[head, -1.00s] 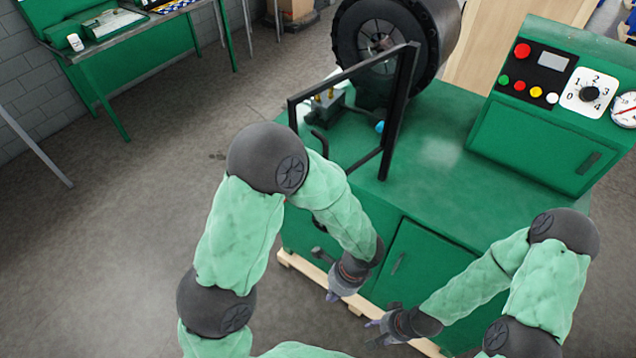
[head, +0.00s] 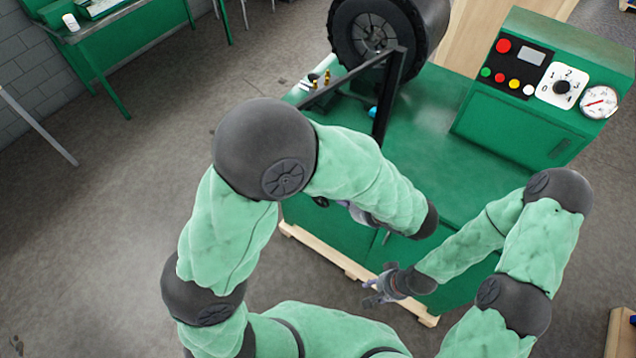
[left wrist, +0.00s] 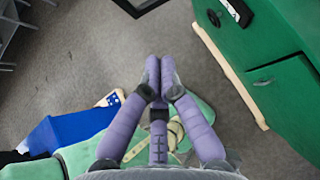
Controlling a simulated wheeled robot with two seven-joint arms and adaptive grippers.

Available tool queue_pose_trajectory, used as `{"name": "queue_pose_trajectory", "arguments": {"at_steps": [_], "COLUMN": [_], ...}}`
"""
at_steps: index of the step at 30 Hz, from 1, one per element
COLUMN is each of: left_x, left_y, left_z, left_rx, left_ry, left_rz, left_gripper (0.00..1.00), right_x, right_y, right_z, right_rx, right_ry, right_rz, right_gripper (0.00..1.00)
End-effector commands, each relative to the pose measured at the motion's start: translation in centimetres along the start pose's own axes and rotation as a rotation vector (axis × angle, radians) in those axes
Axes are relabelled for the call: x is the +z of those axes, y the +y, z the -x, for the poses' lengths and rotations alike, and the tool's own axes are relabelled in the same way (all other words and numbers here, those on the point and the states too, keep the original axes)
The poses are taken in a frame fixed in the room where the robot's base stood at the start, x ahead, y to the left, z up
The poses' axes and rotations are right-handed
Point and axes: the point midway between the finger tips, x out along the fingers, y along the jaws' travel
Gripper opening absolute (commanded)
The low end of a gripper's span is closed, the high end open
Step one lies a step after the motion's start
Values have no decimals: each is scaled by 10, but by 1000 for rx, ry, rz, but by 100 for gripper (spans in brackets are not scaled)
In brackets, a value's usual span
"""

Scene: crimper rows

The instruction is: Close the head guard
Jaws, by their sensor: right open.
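The head guard (head: 392,88) is a black bar frame on the green crimper machine (head: 440,125). It stands upright, swung out in front of the round black crimping head (head: 372,32). My left forearm hides its lower part. My left gripper (head: 360,214) is mostly hidden behind that forearm in the head view, below the guard by the cabinet front. In the left wrist view its purple fingers (left wrist: 159,66) are shut with tips together and nothing between them. A dark bar at the top edge there may be part of the guard. My right gripper (head: 374,290) is open and empty, low before the cabinet.
The control box (head: 520,115) with buttons, dial and gauge (head: 600,102) stands on the machine's right. Small brass fittings (head: 315,82) sit near the guard's left end. A wooden pallet (head: 330,258) lies under the machine. The floor at left is clear; a green bench (head: 120,35) stands behind.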

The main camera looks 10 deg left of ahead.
Motion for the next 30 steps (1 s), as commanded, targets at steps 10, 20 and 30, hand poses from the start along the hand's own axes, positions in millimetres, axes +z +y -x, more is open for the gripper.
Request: {"name": "queue_pose_trajectory", "arguments": {"at_steps": [10,20,30], "left_x": [0,23,26], "left_y": [1,0,0], "left_z": [-66,-97,-102], "left_rx": [6,2,0], "left_ry": [2,3,3], "left_rz": [1,1,1], "left_gripper": [0,0,0], "right_x": [0,0,0], "right_y": [-2,-5,-6], "right_z": [6,15,16], "right_rx": [0,0,0], "right_ry": [0,0,0], "right_rz": [0,0,0], "right_gripper": [43,43,43]}}
